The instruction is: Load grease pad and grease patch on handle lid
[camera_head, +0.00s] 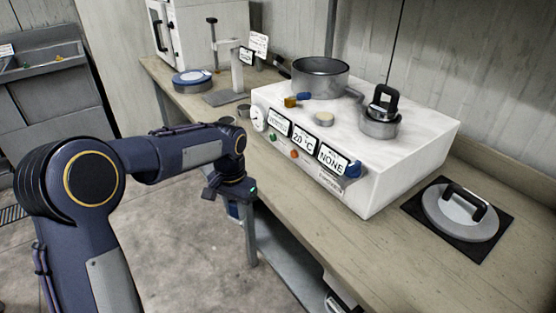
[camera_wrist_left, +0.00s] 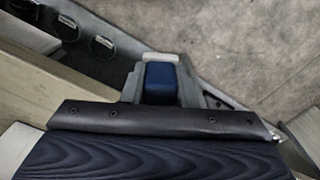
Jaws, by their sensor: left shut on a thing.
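A round grey lid with a black handle (camera_head: 460,212) lies on a black square mat (camera_head: 420,207) at the right of the bench. A small metal cup (camera_head: 380,126) with an upright black handle on top stands on the white machine. My left gripper (camera_head: 238,208) is beside the bench's front edge, over the floor, away from both. In the left wrist view it is shut on a small blue block (camera_wrist_left: 160,80); I cannot tell whether this is the grease pad or patch. The fingers hide its sides. My right gripper is out of view.
The white machine (camera_head: 405,170) with dials and labels fills the bench middle and carries a metal pot (camera_head: 320,80). A stand (camera_head: 237,75) and a blue-rimmed disc (camera_head: 192,80) are further back. The bench front (camera_head: 375,265) is clear. Open floor (camera_head: 185,240) lies left.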

